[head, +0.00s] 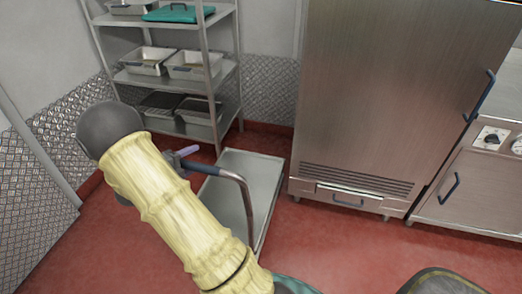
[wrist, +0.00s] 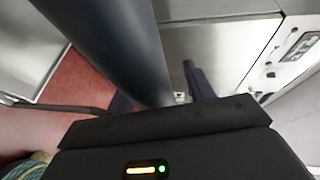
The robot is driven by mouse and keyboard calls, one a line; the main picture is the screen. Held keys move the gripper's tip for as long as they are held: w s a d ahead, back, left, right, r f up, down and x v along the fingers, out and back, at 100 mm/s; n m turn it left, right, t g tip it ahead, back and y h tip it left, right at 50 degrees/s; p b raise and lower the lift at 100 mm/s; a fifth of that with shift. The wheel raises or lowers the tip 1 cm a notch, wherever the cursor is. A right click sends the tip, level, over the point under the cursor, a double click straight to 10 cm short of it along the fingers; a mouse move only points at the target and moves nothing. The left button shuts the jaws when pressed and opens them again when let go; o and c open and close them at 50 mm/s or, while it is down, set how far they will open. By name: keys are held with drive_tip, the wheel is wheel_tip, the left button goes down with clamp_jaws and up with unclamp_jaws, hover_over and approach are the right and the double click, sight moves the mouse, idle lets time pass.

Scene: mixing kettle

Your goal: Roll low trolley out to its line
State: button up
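The low trolley (head: 262,180) stands on the red floor between the shelf rack and the steel cabinet, with a flat grey deck. Its bent tube handle (head: 243,188) rises at the near side and has a dark blue grip. My gripper (head: 184,158) is at the left end of this grip, partly hidden by my arm. In the wrist view a thick dark blue bar, seemingly the grip (wrist: 125,45), runs between my two purple fingers (wrist: 160,92). The fingers are apart, with a gap showing between bar and right finger. I cannot see a floor line.
A wire-and-steel shelf rack (head: 178,82) with trays stands behind left. A tall steel cabinet (head: 390,95) is close on the trolley's right, with a counter (head: 480,180) beyond it. Red floor (head: 320,235) is open in front of the cabinet; a dark rounded object (head: 440,281) shows at bottom right.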

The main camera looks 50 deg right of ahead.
drive_tip(key=a+r, duration=0.1)
drive_tip(key=a, duration=0.5)
drive_tip(key=shift+r, duration=0.15)
idle(0.4)
drive_tip(key=shift+w, duration=0.15)
